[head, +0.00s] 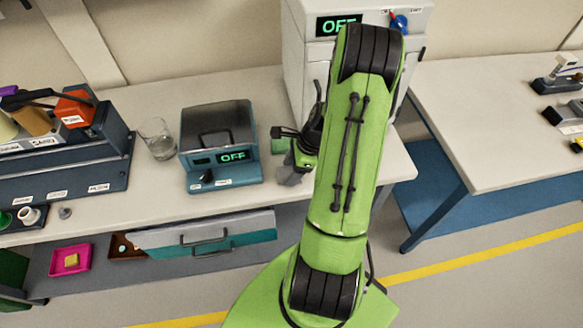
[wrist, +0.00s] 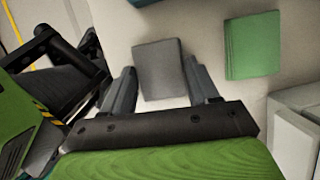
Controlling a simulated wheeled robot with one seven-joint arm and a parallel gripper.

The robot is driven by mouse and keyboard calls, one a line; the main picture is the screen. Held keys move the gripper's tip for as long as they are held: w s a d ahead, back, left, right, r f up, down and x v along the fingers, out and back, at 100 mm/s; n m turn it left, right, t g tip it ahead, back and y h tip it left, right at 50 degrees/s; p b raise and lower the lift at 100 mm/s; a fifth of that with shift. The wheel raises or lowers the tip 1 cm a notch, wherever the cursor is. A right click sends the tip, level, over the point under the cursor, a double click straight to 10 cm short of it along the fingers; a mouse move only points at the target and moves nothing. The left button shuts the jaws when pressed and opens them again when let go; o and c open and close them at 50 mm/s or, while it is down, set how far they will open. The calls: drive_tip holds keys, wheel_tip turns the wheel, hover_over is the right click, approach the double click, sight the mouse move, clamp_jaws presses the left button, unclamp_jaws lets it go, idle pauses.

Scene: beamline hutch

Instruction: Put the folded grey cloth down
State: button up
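The folded grey cloth (wrist: 160,68) shows in the wrist view as a small flat grey block between the two fingers of my gripper (wrist: 160,66). The fingers meet its left and right edges, so the gripper looks shut on it. In the head view my gripper (head: 297,166) is low over the front part of the left bench, partly hidden by my green arm. A grey shape under it is too small to tell cloth from fingers. Whether the cloth touches the bench top is unclear.
A green folded cloth (wrist: 253,45) lies to the right in the wrist view and behind my gripper in the head view (head: 280,139). A blue-grey device reading OFF (head: 220,150) and a glass beaker (head: 158,139) stand left. A white cabinet (head: 300,60) stands behind.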

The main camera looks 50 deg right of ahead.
drive_tip(key=o, duration=0.4)
drive_tip(key=shift+d, duration=0.1)
drive_tip(key=p+v, duration=0.3)
drive_tip(key=v, duration=1.3)
drive_tip(key=w+a+r+n+h, duration=0.3)
drive_tip(key=a+r+n, duration=0.7)
drive_tip(key=a, duration=0.4)
drive_tip(key=s+a+r+n+t, duration=0.1)
drive_tip(key=s+a+n, duration=0.2)
drive_tip(key=n, duration=0.2)
drive_tip(key=s+a+r+n+t, duration=0.1)
drive_tip(key=s+a+r+n, duration=0.1)
drive_tip(key=s+a+n, duration=0.1)
drive_tip(key=s+a+r+n, duration=0.1)
drive_tip(key=s+a+n, duration=0.3)
drive_tip(key=n, duration=0.4)
drive_tip(key=shift+a+r+t, duration=0.2)
drive_tip(key=shift+a+t, duration=0.2)
drive_tip(key=shift+a, duration=0.25)
